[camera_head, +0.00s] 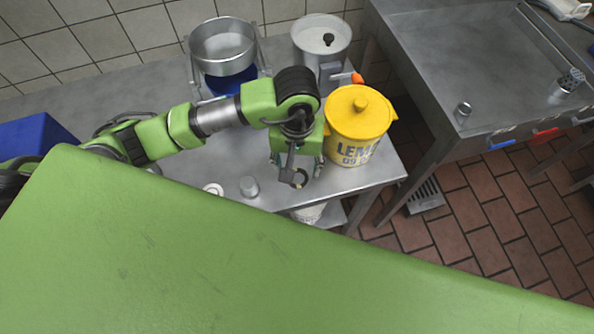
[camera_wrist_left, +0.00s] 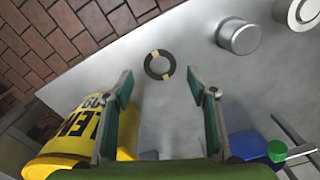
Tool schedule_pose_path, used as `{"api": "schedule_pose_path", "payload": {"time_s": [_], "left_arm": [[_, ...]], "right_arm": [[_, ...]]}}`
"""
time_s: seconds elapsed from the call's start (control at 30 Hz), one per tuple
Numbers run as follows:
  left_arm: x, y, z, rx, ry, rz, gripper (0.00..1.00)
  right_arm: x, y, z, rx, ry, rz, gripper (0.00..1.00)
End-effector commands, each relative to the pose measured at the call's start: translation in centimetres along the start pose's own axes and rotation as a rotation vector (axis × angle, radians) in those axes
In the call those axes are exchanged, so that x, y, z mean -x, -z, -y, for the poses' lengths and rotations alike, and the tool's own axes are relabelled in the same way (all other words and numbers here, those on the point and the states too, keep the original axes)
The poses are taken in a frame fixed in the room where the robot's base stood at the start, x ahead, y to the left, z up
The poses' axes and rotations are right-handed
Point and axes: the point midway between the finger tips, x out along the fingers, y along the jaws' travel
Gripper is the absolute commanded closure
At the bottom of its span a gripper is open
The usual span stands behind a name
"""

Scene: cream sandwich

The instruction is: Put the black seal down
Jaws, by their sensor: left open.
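The black seal is a small dark ring with two tan patches. In the left wrist view the seal (camera_wrist_left: 172,65) appears to lie flat on the grey metal table (camera_wrist_left: 185,35), just beyond my fingertips and roughly centred between them. My left gripper (camera_wrist_left: 160,82) is open, with its two fingers apart and nothing pinched between them. In the head view my left gripper (camera_head: 297,168) points down over the table's front right part, with the seal partly visible at its tips. My right gripper is in neither view.
A yellow lemon tub (camera_head: 358,140) stands close right of the left gripper. A metal cylinder (camera_head: 249,188) and a small round white-topped item (camera_head: 213,189) stand left. The table's front edge is near.

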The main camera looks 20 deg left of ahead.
Motion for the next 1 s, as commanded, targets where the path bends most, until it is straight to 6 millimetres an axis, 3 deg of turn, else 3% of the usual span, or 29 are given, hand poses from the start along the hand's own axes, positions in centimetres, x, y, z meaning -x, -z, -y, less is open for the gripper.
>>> {"api": "schedule_pose_path", "payload": {"time_s": [0.2,0.4,0.6,1.0], "left_arm": [[4.9,0.1,-0.1,-0.002,-0.002,-0.006,0.48],[7.8,0.1,-0.1,0.000,-0.001,-0.002,0.48],[8.7,0.0,0.0,0.001,0.001,0.001,0.48],[8.7,0.0,0.0,0.000,0.001,0.001,0.48]], "right_arm": [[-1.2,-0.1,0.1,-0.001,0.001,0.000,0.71],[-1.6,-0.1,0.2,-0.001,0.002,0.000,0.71],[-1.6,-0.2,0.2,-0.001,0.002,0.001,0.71],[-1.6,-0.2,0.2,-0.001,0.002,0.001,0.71]]}}
